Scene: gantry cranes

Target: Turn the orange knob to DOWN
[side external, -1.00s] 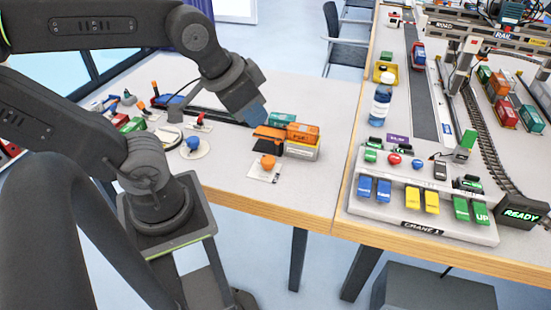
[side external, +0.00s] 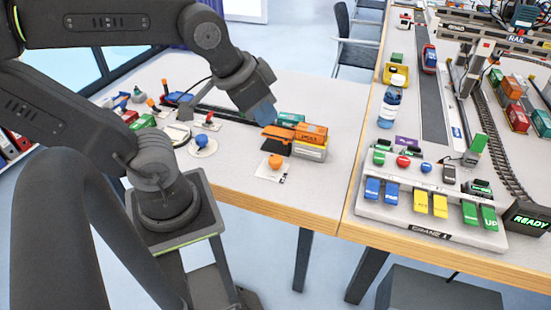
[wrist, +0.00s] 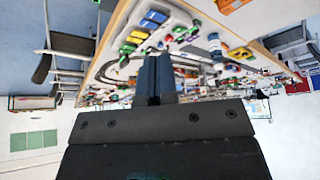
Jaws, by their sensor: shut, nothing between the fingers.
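The orange knob (side external: 275,161) sits on a small white plate (side external: 265,174) near the front of the left table. The plate's markings are too small to read, so I cannot tell where the knob points. My gripper (side external: 266,118) has blue fingers, is shut and holds nothing. In the side view it is above and behind the knob, apart from it. In the wrist view my gripper (wrist: 154,62) shows as two dark blue fingers pressed together. I cannot pick out the orange knob in the wrist view.
Orange, teal and yellow container blocks (side external: 311,133) stand just behind and right of the knob. A blue knob (side external: 201,141) on a round white base is to the left. The crane button panel (side external: 370,208) is on the right table. Bare tabletop (side external: 235,180) lies left of the knob.

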